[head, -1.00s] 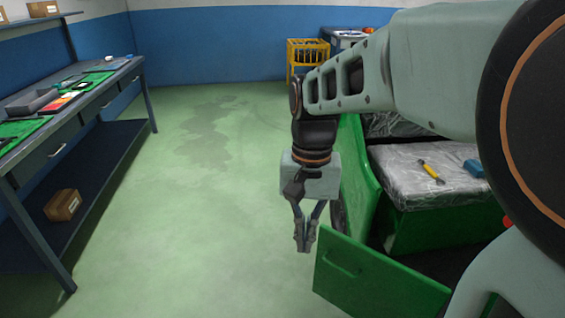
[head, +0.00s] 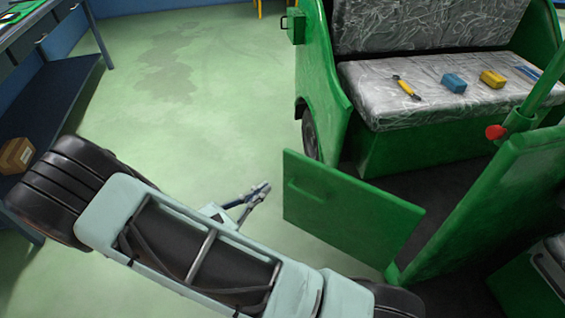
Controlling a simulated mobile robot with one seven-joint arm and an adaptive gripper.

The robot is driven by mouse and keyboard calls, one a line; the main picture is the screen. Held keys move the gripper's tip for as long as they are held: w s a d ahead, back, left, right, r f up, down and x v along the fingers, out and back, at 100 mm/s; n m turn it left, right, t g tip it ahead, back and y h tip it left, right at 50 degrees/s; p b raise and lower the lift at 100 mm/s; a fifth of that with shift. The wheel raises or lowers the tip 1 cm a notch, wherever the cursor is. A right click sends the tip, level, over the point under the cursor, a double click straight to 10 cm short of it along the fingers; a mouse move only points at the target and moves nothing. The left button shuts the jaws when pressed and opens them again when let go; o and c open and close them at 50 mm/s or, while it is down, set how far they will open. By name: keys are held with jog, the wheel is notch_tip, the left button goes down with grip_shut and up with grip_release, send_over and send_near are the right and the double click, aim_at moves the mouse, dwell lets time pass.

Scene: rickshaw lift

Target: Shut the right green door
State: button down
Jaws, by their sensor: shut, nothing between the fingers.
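The green door (head: 345,205) of the green rickshaw (head: 328,75) stands open, swung out from the body toward the left. A handle shows on its face near the free edge. My gripper (head: 262,189) is shut and empty, left of the door's free edge and apart from it in the picture. Behind the door, the doorway and dark floor of the rickshaw are partly visible.
A plastic-covered seat (head: 432,85) holds a yellow-handled tool (head: 406,88), a blue block (head: 454,82) and a yellow block (head: 492,79). A workbench (head: 60,85) with a cardboard box (head: 16,155) stands at the left. The green floor between is clear.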

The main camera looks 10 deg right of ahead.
aim_at(288, 158)
notch_tip(288, 158, down, 4)
jog(key=w+a+r+n+t+y, duration=0.1)
jog(key=a+n+t+y, duration=0.1)
jog(key=n+t, duration=0.15)
jog(key=shift+g, duration=0.35)
jog(key=b+x, duration=0.2)
jog(key=x, duration=1.2)
jog(key=shift+s+d+f, duration=0.1)
jog(key=shift+d+f, duration=0.05)
jog(key=shift+h, duration=0.3)
